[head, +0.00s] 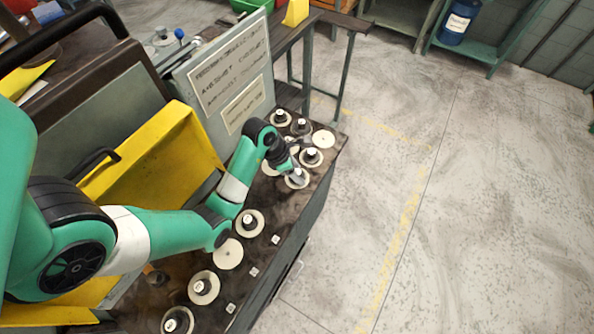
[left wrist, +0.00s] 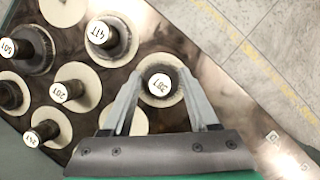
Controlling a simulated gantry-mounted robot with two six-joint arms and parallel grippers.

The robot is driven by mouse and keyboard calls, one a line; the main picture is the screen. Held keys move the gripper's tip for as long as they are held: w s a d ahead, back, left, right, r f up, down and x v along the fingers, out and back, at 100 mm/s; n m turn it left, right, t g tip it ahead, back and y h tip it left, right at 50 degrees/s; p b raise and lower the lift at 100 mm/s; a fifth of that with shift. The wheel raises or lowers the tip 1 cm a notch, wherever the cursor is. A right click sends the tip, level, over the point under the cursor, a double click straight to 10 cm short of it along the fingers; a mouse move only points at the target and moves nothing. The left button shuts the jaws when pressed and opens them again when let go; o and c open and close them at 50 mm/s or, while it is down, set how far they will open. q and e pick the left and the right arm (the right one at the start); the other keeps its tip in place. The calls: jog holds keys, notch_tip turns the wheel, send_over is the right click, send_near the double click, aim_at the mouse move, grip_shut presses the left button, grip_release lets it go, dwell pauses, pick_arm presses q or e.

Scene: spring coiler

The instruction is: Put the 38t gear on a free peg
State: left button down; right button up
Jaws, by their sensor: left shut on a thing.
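My left gripper (head: 294,172) reaches down to the far end of the dark bench. In the left wrist view its two fingers (left wrist: 158,88) stand on either side of a dark gear hub (left wrist: 159,78) with a white label on top, and they are shut on it. The label is small and looks like 38T, though I cannot read it surely. This gear is over a pale round disc; I cannot tell whether it touches it. In the head view the gear (head: 297,180) is partly hidden by the gripper. My right gripper is not in view.
Several labelled gears stand close by, including one marked 41T (left wrist: 102,35). A bare pale disc (head: 322,139) lies at the bench's far end, another (head: 228,254) in the nearer row beside gears (head: 249,222) and (head: 203,288). A sign board (head: 230,75) rises behind.

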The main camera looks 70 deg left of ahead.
pick_arm(q)
jog(key=shift+f, duration=0.1)
jog(key=shift+c, duration=0.4)
grip_release()
jog(key=p+v, duration=0.8)
jog(key=v, duration=0.3)
jog(key=shift+r, duration=0.3)
jog(key=shift+s+a, duration=0.1)
jog(key=shift+s, duration=0.05)
notch_tip(320, 180, up, 6)
jog(key=p, duration=0.8)
